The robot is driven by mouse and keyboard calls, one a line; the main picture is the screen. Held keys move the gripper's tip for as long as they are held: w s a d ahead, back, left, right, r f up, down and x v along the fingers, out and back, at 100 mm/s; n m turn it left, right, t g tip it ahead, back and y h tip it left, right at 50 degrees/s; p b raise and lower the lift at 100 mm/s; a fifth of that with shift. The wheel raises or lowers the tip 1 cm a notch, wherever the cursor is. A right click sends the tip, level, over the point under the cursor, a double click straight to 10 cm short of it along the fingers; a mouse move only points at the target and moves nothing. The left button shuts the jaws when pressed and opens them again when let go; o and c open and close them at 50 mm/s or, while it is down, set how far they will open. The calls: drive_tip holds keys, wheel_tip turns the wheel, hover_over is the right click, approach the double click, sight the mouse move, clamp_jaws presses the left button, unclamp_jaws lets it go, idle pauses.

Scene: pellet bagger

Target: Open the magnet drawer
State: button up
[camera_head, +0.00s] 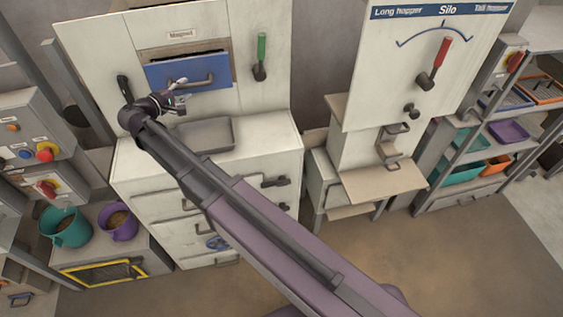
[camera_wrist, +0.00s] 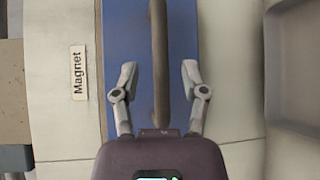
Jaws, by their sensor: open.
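The magnet drawer has a blue front (camera_head: 160,76) below the "Magnet" label (camera_head: 180,35). A grey bar handle (camera_head: 209,79) runs across the front. A dark gap shows along the front's upper edge. My gripper (camera_head: 182,92) is open and empty just in front of the drawer, near the handle. In the wrist view the blue front (camera_wrist: 180,25) fills the middle, and the dark handle (camera_wrist: 159,30) runs between the spread fingers of my gripper (camera_wrist: 160,69). One finger is on each side of the handle, apart from it. The exact distance to the handle is unclear.
A grey tray (camera_head: 207,134) sits on the cabinet top below the drawer. A green-handled lever (camera_head: 261,56) is on the right, and a black handle (camera_head: 124,88) on the left. The Silo panel (camera_head: 430,60) stands farther right. Buckets (camera_head: 65,228) stand at lower left.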

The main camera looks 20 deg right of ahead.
drive_tip(key=p+v, duration=0.1)
drive_tip(key=v, duration=0.9)
drive_tip(key=s+d+f+m+g+y+b, duration=0.1)
drive_tip(key=d+f+m+g, duration=0.15)
drive_tip(key=d+f, duration=0.45)
drive_tip(key=s+d+f+m+g+y, duration=0.1)
drive_tip(key=s+d+f+g+y, duration=0.2)
drive_tip(key=d, duration=0.8)
drive_tip(key=s+d+f+m+g+y+b, duration=0.1)
drive_tip(key=s+d+f+m+g+y, duration=0.1)
drive_tip(key=d, duration=0.5)
drive_tip(key=s+d+f+m+g+y+b, duration=0.1)
drive_tip(key=s+d+f+m+g+y, duration=0.2)
drive_tip(key=s+d+f, duration=0.4)
drive_tip(key=shift+s+m+g+y, duration=0.35)
drive_tip(key=shift+s+m+y, duration=0.2)
drive_tip(key=shift+s+y, duration=0.45)
drive_tip(key=shift+f, duration=0.15)
drive_tip(key=shift+s+d+f+m+y, duration=0.1)
drive_tip(key=shift+s+d+m+y, duration=0.2)
drive_tip(key=shift+s+y, duration=0.3)
drive_tip(key=shift+a, duration=0.1)
